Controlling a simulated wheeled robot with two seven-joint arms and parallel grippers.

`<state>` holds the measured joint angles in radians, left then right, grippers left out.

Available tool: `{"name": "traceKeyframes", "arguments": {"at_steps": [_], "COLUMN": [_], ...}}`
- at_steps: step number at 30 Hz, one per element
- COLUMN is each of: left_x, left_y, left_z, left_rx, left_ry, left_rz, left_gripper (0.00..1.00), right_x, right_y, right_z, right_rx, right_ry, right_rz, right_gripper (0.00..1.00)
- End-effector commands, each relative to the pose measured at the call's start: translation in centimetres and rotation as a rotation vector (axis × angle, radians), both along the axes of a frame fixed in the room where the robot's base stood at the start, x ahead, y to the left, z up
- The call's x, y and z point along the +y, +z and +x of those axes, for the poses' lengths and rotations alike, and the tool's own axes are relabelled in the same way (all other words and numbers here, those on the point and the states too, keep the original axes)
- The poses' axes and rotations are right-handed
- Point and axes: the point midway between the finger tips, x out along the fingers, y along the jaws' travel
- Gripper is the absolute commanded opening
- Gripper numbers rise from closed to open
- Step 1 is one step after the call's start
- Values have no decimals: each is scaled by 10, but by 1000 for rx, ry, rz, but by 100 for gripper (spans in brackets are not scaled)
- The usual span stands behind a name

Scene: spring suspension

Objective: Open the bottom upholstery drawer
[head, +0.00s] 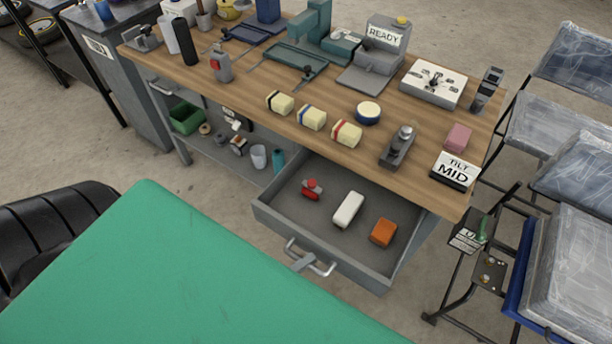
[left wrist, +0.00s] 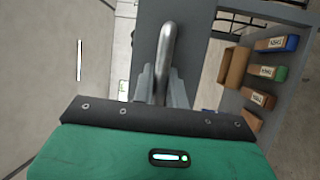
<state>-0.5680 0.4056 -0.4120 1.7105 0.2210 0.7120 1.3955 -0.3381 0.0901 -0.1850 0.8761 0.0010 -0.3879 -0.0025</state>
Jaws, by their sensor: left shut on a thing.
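A grey drawer (head: 330,244) stands pulled out from under the wooden workbench in the head view. Its inside shows a red item (head: 312,189), a white block (head: 348,209) and an orange block (head: 383,232). I see no other drawer beside it, so I cannot tell whether it is the bottom one. My left gripper (head: 303,262) is shut on the metal bar handle (head: 323,269) on the drawer front. In the left wrist view the handle (left wrist: 168,50) runs between the grey jaws (left wrist: 160,85). Most of the gripper is hidden in the head view. My right gripper is out of view.
A large green surface (head: 180,270) fills the lower left. Wrapped seats (head: 575,260) and a metal stand crowd the right. Floor shows between the green surface and the bench.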

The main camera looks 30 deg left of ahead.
Motion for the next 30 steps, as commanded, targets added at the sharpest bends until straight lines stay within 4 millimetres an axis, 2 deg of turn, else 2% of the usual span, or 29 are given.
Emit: {"name": "traceKeyframes", "arguments": {"at_steps": [1,4,12,16,20,30], "left_x": [0,0,0,3,12,44], "left_y": [-1,-1,0,-3,-8,-21], "left_z": [0,0,0,-7,-26,-94], "left_rx": [1,1,1,3,5,5], "left_ry": [0,0,0,-1,-1,-2], "left_rz": [2,2,0,1,1,2], "left_gripper": [16,36,36,36,36,36], "right_x": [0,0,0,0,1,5], "right_y": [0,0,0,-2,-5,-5], "right_z": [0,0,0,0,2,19], "right_rx": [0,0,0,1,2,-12], "right_ry": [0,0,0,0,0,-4], "right_rz": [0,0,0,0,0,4], "right_gripper": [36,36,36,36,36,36]}}
